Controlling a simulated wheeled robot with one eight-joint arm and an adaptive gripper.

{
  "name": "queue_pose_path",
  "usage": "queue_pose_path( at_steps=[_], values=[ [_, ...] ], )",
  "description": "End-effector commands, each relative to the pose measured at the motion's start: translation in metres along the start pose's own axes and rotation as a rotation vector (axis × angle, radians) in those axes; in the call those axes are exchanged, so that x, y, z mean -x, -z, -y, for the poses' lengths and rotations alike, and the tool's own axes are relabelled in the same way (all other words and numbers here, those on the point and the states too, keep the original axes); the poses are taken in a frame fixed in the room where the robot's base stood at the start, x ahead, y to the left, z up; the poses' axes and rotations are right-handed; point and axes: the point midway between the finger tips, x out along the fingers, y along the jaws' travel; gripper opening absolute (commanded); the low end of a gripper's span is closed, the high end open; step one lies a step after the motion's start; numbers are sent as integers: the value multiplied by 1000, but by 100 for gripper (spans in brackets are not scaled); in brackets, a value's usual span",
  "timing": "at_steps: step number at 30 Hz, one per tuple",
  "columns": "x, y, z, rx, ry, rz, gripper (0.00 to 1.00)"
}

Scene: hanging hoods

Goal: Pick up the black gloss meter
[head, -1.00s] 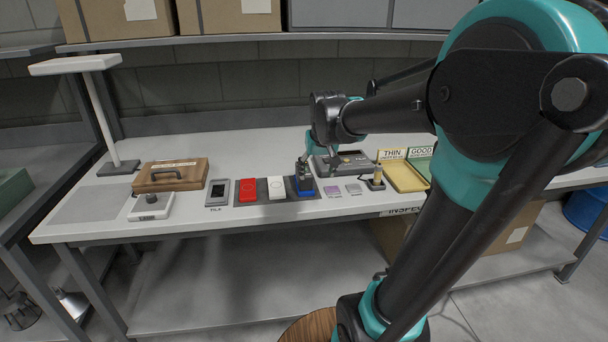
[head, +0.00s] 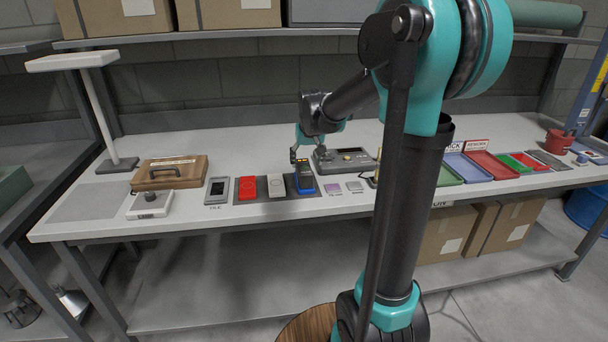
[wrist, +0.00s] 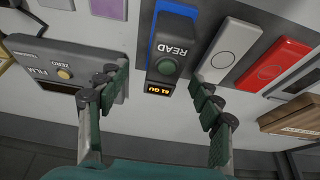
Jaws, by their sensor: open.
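The black gloss meter (head: 304,172) stands on a blue panel (head: 306,189) near the bench's front edge. In the wrist view the gloss meter (wrist: 172,45) shows a READ label, a round button and a lit orange "81 GU" display. My gripper (wrist: 155,82) is open and empty, with one finger to each side of the meter's display end; I see no contact. In the head view my gripper (head: 299,152) is just above and behind the meter, partly hidden by its own links.
Red (head: 247,187) and white (head: 276,186) panels lie left of the meter. A grey film gauge (head: 345,160) stands close behind right; small purple (head: 333,188) and grey samples lie right. A wooden case (head: 170,172) and lamp stand (head: 100,110) are farther left.

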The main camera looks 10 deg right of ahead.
Motion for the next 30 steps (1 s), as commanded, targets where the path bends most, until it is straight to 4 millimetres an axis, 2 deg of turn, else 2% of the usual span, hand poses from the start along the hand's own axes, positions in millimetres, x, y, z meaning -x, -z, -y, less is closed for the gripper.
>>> queue_pose_path(
  at_steps=[7,16,26,30],
  values=[
    [-16,0,2,1,0,0,66],
    [-54,-1,7,0,0,0,66],
    [-61,-1,7,0,0,0,66],
    [-61,-1,7,0,0,0,51]
  ],
)
